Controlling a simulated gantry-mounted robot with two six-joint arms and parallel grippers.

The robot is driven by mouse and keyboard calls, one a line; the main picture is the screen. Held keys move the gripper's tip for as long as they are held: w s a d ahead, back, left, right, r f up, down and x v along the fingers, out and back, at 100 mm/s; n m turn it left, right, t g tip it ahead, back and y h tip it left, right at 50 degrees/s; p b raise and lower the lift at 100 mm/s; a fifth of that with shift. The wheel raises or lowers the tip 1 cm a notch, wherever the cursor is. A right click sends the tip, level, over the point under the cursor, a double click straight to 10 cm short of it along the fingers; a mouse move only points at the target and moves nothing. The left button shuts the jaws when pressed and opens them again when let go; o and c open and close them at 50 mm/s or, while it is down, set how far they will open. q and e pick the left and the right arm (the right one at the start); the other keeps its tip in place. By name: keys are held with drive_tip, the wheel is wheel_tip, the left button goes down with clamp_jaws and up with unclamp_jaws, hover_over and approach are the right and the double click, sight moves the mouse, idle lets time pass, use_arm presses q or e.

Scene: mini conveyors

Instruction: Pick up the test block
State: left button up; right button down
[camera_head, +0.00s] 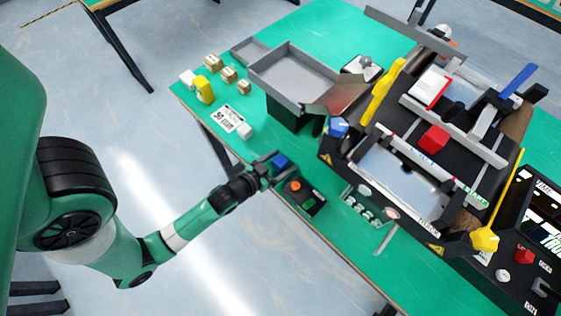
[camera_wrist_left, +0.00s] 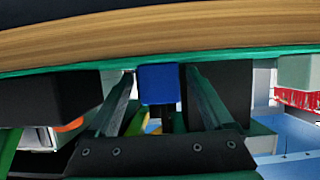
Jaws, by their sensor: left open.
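A small blue block (camera_head: 281,160) sits at the near edge of the green table, and I take it for the test block. My left gripper (camera_head: 274,166) is open at that edge, its fingers around the block's place. In the left wrist view the blue block (camera_wrist_left: 158,83) shows between the two open fingertips (camera_wrist_left: 160,78). A gap shows on each side of it, and I cannot tell whether any finger touches it. A red block (camera_head: 434,138) lies on the conveyor machine. My right gripper is not in view.
A dark control box with an orange button (camera_head: 295,186) stands close to the left gripper. A white cube (camera_head: 245,131), a printed label card (camera_head: 228,118), a grey tray (camera_head: 291,77) and several small boxes are farther back. The conveyor machine (camera_head: 345,165) fills the right.

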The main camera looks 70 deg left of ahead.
use_arm(q)
clamp_jaws()
drive_tip(key=shift+s, duration=0.1)
drive_tip(key=shift+r, duration=0.15)
